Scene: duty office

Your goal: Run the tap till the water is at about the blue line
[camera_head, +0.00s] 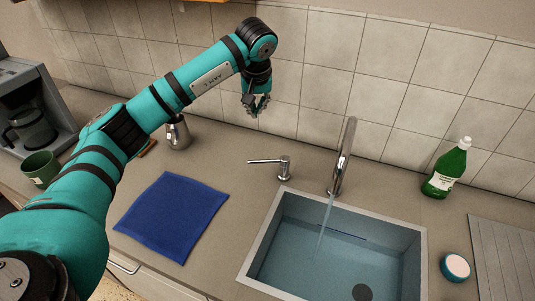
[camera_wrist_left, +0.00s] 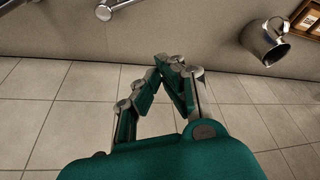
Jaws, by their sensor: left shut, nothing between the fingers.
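The steel tap spout (camera_head: 343,158) stands behind the sink (camera_head: 258,262), and a thin stream of water (camera_head: 323,232) runs from it into the basin. A short dark blue line (camera_head: 345,238) shows on the basin's back wall. The basin looks bluish and the drain (camera_head: 362,292) shows through; I cannot tell exactly where the water surface meets the wall. The tap lever (camera_head: 268,161) points left from its own base, left of the spout. My left gripper (camera_head: 257,106) is shut and empty, above and behind the lever near the tiles, apart from it. My right gripper is not in view.
A blue cloth (camera_head: 172,215) lies left of the sink. A metal jug (camera_head: 178,132), also in the left wrist view (camera_wrist_left: 264,42), stands near the wall.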

